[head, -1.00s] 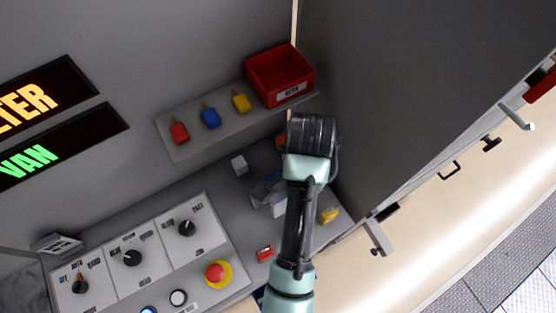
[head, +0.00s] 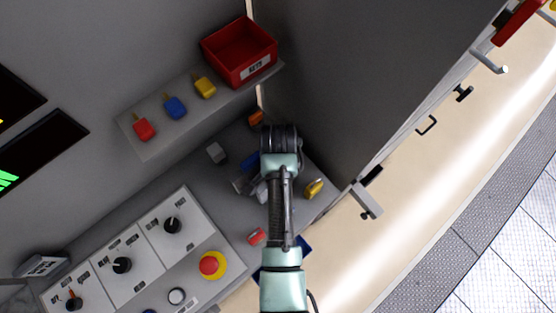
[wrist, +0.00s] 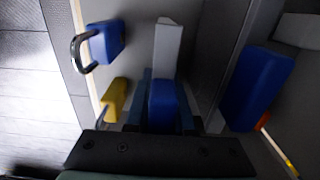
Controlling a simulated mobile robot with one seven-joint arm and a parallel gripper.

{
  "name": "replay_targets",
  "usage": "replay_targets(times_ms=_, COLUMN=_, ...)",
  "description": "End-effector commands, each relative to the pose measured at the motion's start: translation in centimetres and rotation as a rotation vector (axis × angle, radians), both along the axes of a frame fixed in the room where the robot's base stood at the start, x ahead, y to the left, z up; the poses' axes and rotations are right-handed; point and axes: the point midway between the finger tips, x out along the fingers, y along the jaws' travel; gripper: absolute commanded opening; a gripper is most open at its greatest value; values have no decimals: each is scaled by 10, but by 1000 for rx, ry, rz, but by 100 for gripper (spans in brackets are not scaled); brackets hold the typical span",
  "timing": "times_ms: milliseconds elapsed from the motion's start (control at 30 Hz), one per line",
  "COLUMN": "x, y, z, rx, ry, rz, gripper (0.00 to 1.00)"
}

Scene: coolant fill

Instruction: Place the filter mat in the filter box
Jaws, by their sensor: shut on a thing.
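My gripper (wrist: 165,112) is shut on a blue block (wrist: 162,98), which sits between its two fingers. In the head view my gripper (head: 247,182) is low over the grey bench, partly hidden by my own wrist. A pale grey piece (wrist: 167,45) shows just beyond the held block; I cannot tell whether it is joined to it. I cannot make out for sure which thing is the filter mat or the filter box. A red open bin (head: 240,52) with a label stands on the shelf.
Red, blue and yellow key-like tags (head: 175,107) lie on the shelf (head: 150,145). A yellow padlock (head: 313,188) and a red one (head: 257,237) are on the bench. A blue padlock (wrist: 104,42) and a larger blue block (wrist: 258,88) flank my gripper. A tall grey panel (head: 350,80) stands at right.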

Motion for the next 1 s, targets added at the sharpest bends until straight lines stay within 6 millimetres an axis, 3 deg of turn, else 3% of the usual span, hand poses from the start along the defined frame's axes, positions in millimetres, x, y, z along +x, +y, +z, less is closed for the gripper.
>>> replay_targets(times_ms=367, x=0, y=0, z=-5, rx=0, ry=0, rz=0, gripper=0)
replay_targets(times_ms=400, x=0, y=0, z=-5, rx=0, ry=0, rz=0, gripper=23)
replay_targets(times_ms=567, x=0, y=0, z=-5, rx=0, ry=0, rz=0, gripper=51)
replay_targets(times_ms=867, x=0, y=0, z=-3, rx=0, ry=0, rz=0, gripper=51)
replay_targets(times_ms=1000, x=1, y=0, z=7, rx=0, ry=-4, rz=0, gripper=51)
